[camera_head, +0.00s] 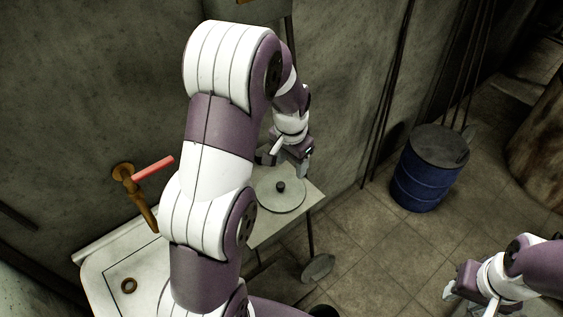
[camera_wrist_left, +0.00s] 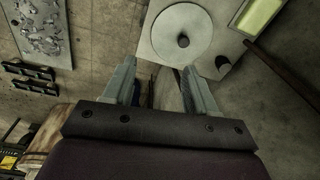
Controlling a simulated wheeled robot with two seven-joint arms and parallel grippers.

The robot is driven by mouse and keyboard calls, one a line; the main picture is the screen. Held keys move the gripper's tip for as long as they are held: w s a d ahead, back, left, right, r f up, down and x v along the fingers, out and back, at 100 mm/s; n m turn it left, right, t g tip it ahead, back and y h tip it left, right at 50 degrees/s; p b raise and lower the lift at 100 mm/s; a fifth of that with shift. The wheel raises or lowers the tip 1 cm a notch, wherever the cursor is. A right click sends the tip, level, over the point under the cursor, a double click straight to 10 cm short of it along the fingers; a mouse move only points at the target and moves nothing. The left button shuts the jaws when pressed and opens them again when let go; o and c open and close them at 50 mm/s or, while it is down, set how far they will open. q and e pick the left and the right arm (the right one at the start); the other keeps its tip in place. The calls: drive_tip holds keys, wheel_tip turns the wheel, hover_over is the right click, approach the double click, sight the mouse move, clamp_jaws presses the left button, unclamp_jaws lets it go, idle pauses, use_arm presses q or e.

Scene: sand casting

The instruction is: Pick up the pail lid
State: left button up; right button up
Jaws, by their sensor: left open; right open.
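The pail lid (camera_head: 278,196) is a round, flat grey disc with a dark knob at its centre. It lies on a small pale table (camera_head: 318,190) against the wall. My left gripper (camera_head: 285,168) is open and empty, above the back edge of the lid. In the left wrist view the lid (camera_wrist_left: 182,45) and its knob lie beyond the open fingers (camera_wrist_left: 155,80), apart from them. My left arm covers the left side of the table in the head view. My right gripper (camera_head: 462,290) is low at the lower right, away from the lid; it is open.
A blue barrel (camera_head: 421,180) stands on the tiled floor to the right. A sink (camera_head: 95,270) with a drain is at the lower left, under a brass tap with a red handle (camera_head: 152,168). The wall is close behind the table.

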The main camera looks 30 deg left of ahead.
use_arm(q)
drive_tip(key=m+g, duration=0.1)
drive_tip(key=m, duration=0.1)
approach(281, 184)
wheel_tip(281, 184, down, 9)
drive_tip(key=p, duration=0.4)
drive_tip(key=shift+s+a, duration=0.1)
drive_tip(key=shift+a, duration=0.05)
drive_tip(key=shift+f, duration=0.3)
clamp_jaws()
